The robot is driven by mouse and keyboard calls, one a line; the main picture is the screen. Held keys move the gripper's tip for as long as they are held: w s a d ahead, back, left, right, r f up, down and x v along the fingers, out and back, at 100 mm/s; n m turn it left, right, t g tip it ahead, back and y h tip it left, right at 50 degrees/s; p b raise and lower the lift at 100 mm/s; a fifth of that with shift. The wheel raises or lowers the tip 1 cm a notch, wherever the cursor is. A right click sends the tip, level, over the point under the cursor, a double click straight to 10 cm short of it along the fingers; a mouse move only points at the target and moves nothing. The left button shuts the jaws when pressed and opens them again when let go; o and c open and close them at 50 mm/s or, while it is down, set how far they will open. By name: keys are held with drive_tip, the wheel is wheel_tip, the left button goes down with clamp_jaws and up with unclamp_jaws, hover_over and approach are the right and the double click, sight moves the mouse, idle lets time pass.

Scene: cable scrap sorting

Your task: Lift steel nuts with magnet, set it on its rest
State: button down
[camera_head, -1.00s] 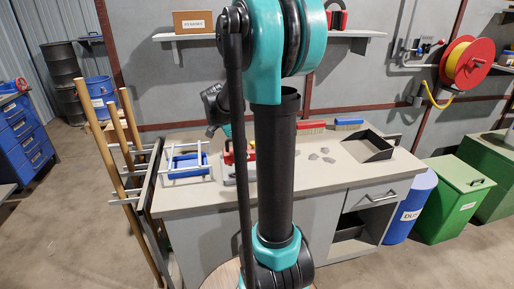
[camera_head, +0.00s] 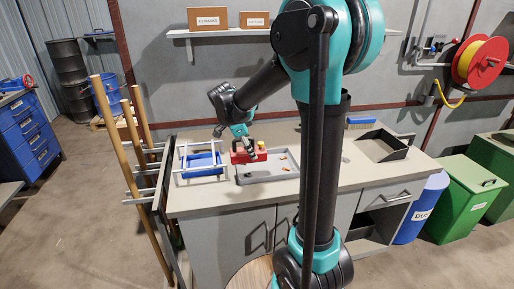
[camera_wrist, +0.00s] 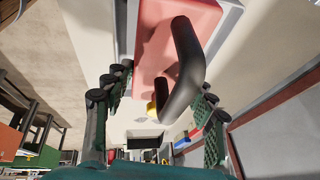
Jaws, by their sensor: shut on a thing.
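The magnet is a red block (camera_head: 244,154) with a yellow knob and a black handle. It is at the left end of a shallow grey tray (camera_head: 262,179) on the bench; I cannot tell whether it touches the tray. My gripper (camera_head: 241,138) is shut on its handle. In the wrist view the black handle (camera_wrist: 186,70) runs between my gripper's fingers (camera_wrist: 160,115), with the red block beyond. A blue piece in a pale frame (camera_head: 202,161), possibly the rest, stands just left of the tray. Steel nuts cannot be made out; the magnet's underside is hidden.
Small copper-coloured bits (camera_head: 285,157) lie in the tray. A dark open tray (camera_head: 382,147) sits at the bench's right. Wooden poles (camera_head: 128,130) stand in a rack at the bench's left end. My arm hides the bench's middle.

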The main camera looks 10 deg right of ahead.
drive_tip(key=shift+f, duration=0.15)
drive_tip(key=shift+f, duration=2)
drive_tip(key=shift+r, duration=2)
